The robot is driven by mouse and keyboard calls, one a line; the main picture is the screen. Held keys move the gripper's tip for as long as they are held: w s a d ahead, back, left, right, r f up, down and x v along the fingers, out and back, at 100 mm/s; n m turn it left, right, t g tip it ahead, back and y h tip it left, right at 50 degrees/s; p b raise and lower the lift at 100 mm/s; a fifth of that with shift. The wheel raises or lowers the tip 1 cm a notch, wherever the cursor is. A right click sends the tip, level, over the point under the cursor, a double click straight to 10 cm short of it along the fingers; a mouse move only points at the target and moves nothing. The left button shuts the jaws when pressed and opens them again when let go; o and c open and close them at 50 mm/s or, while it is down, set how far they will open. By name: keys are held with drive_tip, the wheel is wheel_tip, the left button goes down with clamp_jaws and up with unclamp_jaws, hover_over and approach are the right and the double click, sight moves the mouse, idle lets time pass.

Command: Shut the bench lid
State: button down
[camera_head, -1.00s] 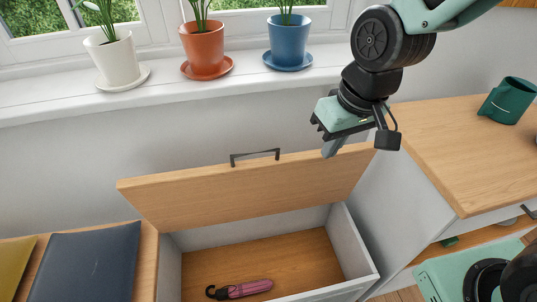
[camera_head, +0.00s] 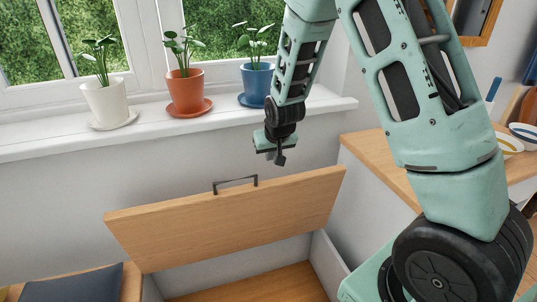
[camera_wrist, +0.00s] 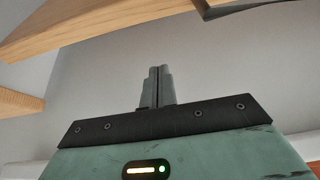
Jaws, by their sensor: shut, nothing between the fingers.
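The bench lid (camera_head: 230,222) is a wooden board with a dark bar handle (camera_head: 235,184) on its upper edge. It stands raised and tilted over the open bench box, whose wooden floor (camera_head: 245,285) shows below it. My gripper (camera_head: 280,161) is above and behind the lid's upper edge, right of the handle, and apart from the lid. In the wrist view my gripper's fingers (camera_wrist: 157,86) are together and empty. Wooden edges show at the top and left of the wrist view, with part of a dark handle at the upper right.
The windowsill (camera_head: 190,124) behind holds a white pot (camera_head: 106,102), an orange pot (camera_head: 186,93) and a blue pot (camera_head: 256,84) with plants. A wooden counter (camera_head: 385,165) stands at right. A dark cushion (camera_head: 75,285) lies at lower left.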

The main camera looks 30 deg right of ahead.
drive_tip(key=shift+s+a+f+p, duration=0.1)
drive_tip(key=shift+s+f+p, duration=0.1)
drive_tip(key=shift+f, duration=0.8)
drive_tip(key=shift+s+f+p, duration=0.1)
drive_tip(key=shift+s+f, duration=0.1)
drive_tip(key=shift+f, duration=0.75)
drive_tip(key=shift+s+a+f+p, duration=0.1)
drive_tip(key=shift+s+f+p, duration=0.1)
drive_tip(key=shift+f, duration=0.8)
